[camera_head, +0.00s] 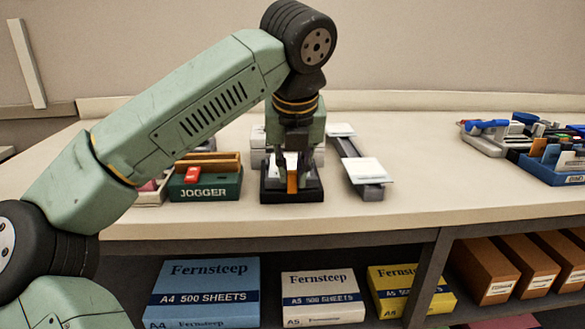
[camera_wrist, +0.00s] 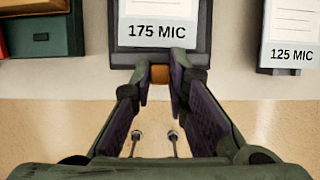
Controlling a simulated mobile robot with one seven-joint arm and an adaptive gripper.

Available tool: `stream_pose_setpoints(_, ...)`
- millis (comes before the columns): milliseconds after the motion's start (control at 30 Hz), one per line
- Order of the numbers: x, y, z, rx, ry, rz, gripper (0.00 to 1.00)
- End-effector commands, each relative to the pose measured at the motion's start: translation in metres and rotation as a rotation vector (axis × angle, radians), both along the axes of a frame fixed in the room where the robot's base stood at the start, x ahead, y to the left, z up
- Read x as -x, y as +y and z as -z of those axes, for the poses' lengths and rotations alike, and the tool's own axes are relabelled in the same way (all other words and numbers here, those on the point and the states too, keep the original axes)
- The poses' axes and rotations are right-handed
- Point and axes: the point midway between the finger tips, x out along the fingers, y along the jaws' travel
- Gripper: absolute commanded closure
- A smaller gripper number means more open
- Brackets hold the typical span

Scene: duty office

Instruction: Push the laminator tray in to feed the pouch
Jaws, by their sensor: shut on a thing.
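The laminator (camera_head: 257,150) is a pale body on the counter, mostly hidden behind my gripper. Its dark tray (camera_head: 268,192) sticks out at the front. In the wrist view the tray (camera_wrist: 203,38) bears a white pouch (camera_wrist: 157,22) marked "175 MIC". An orange tab (camera_head: 292,183) is at the tray's near edge; it also shows in the wrist view (camera_wrist: 159,75). My gripper (camera_head: 291,172) points down over the tray. In the wrist view my gripper (camera_wrist: 160,82) has its two fingers on either side of the orange tab, shut on it.
To the right is a second grey tray (camera_head: 372,192) with a pouch (camera_wrist: 290,35) marked "125 MIC". A green "JOGGER" box (camera_head: 205,190) stands left. A blue bin (camera_head: 552,174) and stationery are far right. The counter front (camera_head: 440,205) is clear. Paper packs (camera_head: 203,290) lie below.

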Motion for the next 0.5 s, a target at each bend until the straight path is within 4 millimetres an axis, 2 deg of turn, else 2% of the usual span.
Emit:
stream_pose_setpoints(133,-0.005,0.000,-0.001,0.000,0.001,-0.002,1.00)
stream_pose_setpoints(333,-0.032,0.000,-0.003,-0.001,0.000,-0.001,1.00)
stream_pose_setpoints(500,-0.035,0.000,-0.001,0.000,-0.002,0.000,1.00)
